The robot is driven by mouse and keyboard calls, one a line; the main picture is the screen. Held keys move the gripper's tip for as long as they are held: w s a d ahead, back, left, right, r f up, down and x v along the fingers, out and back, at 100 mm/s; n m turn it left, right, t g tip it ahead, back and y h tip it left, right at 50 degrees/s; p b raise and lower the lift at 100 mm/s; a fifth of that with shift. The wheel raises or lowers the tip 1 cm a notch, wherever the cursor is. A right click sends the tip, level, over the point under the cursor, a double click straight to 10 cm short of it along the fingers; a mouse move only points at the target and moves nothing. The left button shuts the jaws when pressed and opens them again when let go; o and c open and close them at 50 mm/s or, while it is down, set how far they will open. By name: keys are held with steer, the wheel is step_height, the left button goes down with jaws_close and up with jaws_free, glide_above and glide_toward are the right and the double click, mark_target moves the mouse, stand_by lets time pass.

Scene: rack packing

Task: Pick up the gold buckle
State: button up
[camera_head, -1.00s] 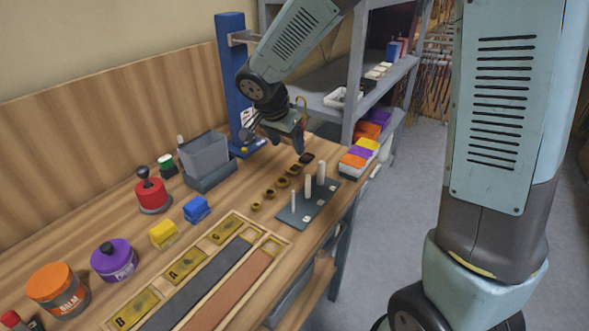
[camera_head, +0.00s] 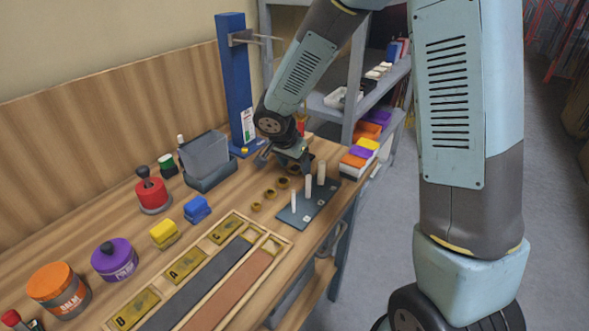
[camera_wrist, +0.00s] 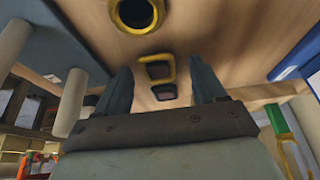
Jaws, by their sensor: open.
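The gold buckle (camera_wrist: 157,69), a squarish gold frame, lies on the wooden bench between my open fingers in the wrist view. A darker buckle (camera_wrist: 165,92) lies just beyond it, and a round gold ring (camera_wrist: 134,12) lies on the other side. My gripper (camera_wrist: 163,84) is open and empty, with one finger on each side of the buckle line. In the head view my gripper (camera_head: 298,168) is low over the far end of the row of rings and hides the buckles there. Whether the fingertips touch the bench cannot be told.
A dark plate with pale upright pegs (camera_head: 308,187) stands close to the right of my gripper. Gold rings (camera_head: 270,194) lie in a row nearer. A grey bin (camera_head: 206,155) and blue post (camera_head: 235,80) stand to the left. Orange and purple boxes (camera_head: 362,150) are at right.

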mark_target(295, 168)
steer(key=c, duration=1.1)
steer(key=shift+c, duration=0.2)
steer(key=shift+r, duration=0.5)
step_height(295, 168, up, 3)
steer(key=shift+s+f, duration=0.1)
steer(key=shift+f, duration=0.1)
steer(key=s+d+r, duration=0.2)
steer(key=s+r, duration=0.2)
steer(key=s, duration=0.2)
steer(key=s+d+r, duration=0.2)
steer(key=s+r, duration=0.3)
steer(key=s, duration=0.2)
steer(key=shift+d+r, duration=0.2)
steer(key=shift+d, duration=0.15)
